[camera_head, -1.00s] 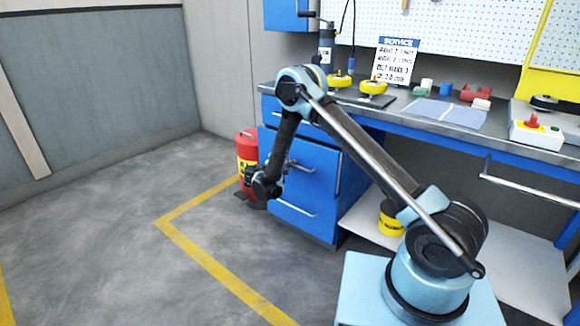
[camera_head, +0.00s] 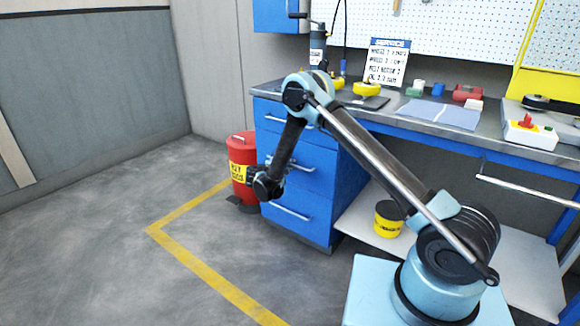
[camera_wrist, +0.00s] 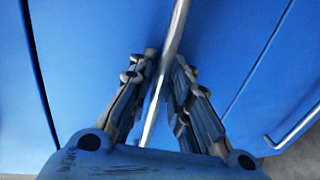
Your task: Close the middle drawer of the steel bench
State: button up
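The middle drawer (camera_head: 318,177) is part of the blue drawer unit under the left end of the steel bench (camera_head: 455,144). Its front looks about flush with the drawers above and below; a small gap cannot be ruled out. My gripper (camera_head: 270,182) is at the left part of this drawer's front. In the wrist view, the metal handle (camera_wrist: 178,25) runs between the two fingers of my gripper (camera_wrist: 166,62).
The bottom drawer (camera_head: 300,222) has its own handle, also seen in the wrist view (camera_wrist: 295,130). A red bin (camera_head: 243,170) stands left of the drawer unit. A yellow tub (camera_head: 388,220) sits on the lower shelf. The floor in front is clear.

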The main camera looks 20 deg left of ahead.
jog(key=shift+s, duration=0.1)
jog(key=v, duration=1.1)
jog(key=shift+s+a, duration=0.15)
jog(key=shift+s, duration=0.2)
jog(key=shift+r, duration=0.1)
